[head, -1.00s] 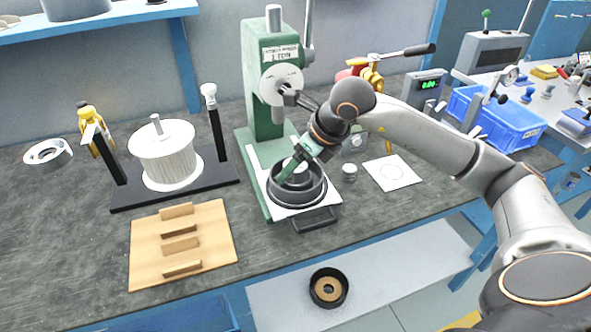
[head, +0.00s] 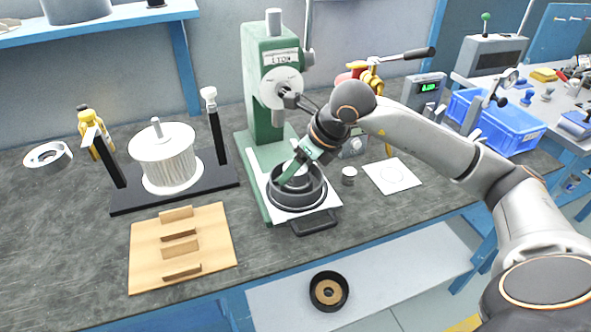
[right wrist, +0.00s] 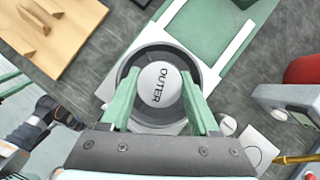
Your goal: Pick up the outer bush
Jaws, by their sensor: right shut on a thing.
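The outer bush (right wrist: 158,84) is a pale grey round piece with the word OUTER on its top, seen in the right wrist view. It is inside or just above a dark round ring (right wrist: 144,52), which rests on the press plate. My right gripper (right wrist: 159,76) has one green finger on either side of the bush and is shut on it. In the head view my right gripper (head: 285,178) reaches down into the dark ring (head: 297,193), and its fingers mostly hide the bush. I cannot tell whether the bush is lifted.
The green press (head: 262,110) stands right behind the ring, with its ram above. A small metal cylinder (head: 349,176) and a white card (head: 391,176) lie to the right. A wooden rack (head: 150,245) and a spool stand (head: 220,178) are to the left.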

